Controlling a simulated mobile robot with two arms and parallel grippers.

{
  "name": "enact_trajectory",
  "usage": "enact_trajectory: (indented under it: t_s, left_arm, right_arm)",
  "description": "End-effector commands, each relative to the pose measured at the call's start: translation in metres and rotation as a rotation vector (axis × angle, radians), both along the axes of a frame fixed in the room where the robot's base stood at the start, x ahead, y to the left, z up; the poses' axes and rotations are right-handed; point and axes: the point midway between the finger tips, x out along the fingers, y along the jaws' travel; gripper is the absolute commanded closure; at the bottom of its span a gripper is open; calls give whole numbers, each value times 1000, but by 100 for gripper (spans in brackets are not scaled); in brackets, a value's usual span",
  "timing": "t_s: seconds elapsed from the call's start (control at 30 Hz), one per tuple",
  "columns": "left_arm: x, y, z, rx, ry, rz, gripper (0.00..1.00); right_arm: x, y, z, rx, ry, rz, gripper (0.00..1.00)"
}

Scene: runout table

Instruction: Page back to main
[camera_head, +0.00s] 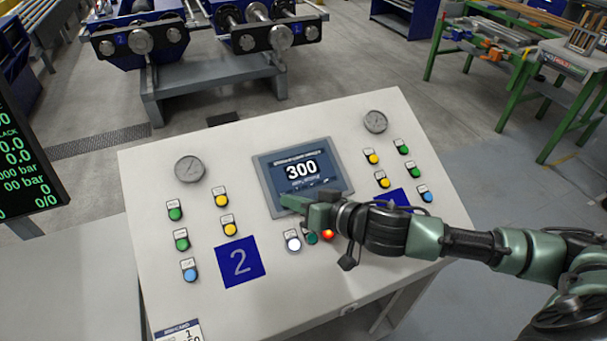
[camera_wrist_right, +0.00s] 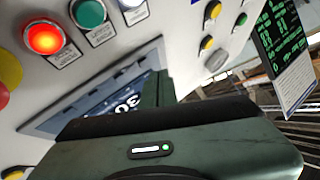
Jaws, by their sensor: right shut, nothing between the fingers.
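The control panel (camera_head: 150,230) has a small screen (camera_head: 300,175) that shows a large "300" on dark blue; smaller text above and below is hard to read. My right gripper (camera_head: 291,203) is shut and empty, with its fingertips over the screen's lower left edge. I cannot tell whether they touch it. The gripper hides part of the lower screen edge. In the right wrist view the fingers (camera_wrist_right: 158,88) reach over the screen (camera_wrist_right: 105,105), which is partly covered. My left gripper is not in view.
Below the screen are a white button (camera_head: 293,241), a green button (camera_head: 312,238) and a lit red button (camera_head: 328,235). A monitor (camera_head: 25,165) with green text stands at the left.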

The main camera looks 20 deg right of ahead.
Motion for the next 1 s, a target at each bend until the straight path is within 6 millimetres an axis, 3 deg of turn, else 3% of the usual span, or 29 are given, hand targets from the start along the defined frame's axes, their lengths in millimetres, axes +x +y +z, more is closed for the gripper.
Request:
enact_trajectory:
  t_s: [1.0]
  left_arm:
    - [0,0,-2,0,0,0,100]
  right_arm:
    - [4,0,-8,0,0,0,100]
